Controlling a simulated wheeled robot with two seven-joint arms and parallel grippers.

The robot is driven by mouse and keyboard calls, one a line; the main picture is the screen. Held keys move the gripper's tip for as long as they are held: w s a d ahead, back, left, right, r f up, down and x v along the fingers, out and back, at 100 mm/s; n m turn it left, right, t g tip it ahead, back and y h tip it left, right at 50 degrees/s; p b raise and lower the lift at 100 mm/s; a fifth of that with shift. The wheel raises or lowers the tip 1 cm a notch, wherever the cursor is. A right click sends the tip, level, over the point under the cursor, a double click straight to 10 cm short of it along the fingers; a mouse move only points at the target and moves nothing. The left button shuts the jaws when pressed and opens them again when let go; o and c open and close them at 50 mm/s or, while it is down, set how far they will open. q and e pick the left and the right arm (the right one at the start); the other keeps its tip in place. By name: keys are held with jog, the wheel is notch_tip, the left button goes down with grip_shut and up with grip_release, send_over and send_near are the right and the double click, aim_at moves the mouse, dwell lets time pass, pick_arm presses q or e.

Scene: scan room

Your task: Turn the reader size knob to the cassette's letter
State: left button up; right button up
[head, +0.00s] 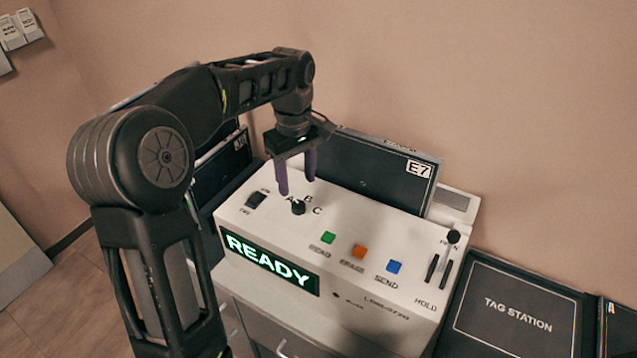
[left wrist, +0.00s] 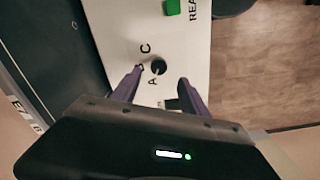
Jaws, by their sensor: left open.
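The size knob (head: 298,207) is a small black dial on the white reader's (head: 400,308) top, with letters A, B and C around it. I cannot tell clearly which letter it points to. The knob also shows in the left wrist view (left wrist: 158,67), just beyond the fingertips and between their lines. My left gripper (head: 297,185) is open above and slightly behind the knob, its purple fingers pointing down and apart from it. A dark cassette (head: 370,172) labelled E7 stands tilted at the back of the reader. My right gripper is not in view.
The reader's lit panel (head: 270,264) says READY. Green (head: 328,238), orange (head: 358,251) and blue (head: 394,267) buttons lie right of the knob, a black rocker switch (head: 256,200) left of it. Two slider slots are at the right end. A dark TAG STATION board (head: 515,315) lies right.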

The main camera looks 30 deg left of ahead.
aim_at(298, 204)
pick_arm(q)
jog(key=shift+w+a+r, duration=0.1)
jog(key=shift+w+r, duration=0.15)
jog(key=shift+r, duration=0.05)
jog(key=shift+s, duration=0.25)
jog(key=shift+w+f+p, duration=0.1)
jog(key=shift+f+p, duration=0.5)
jog(key=shift+f, duration=3.3)
jog(key=shift+c, duration=0.2)
grip_shut()
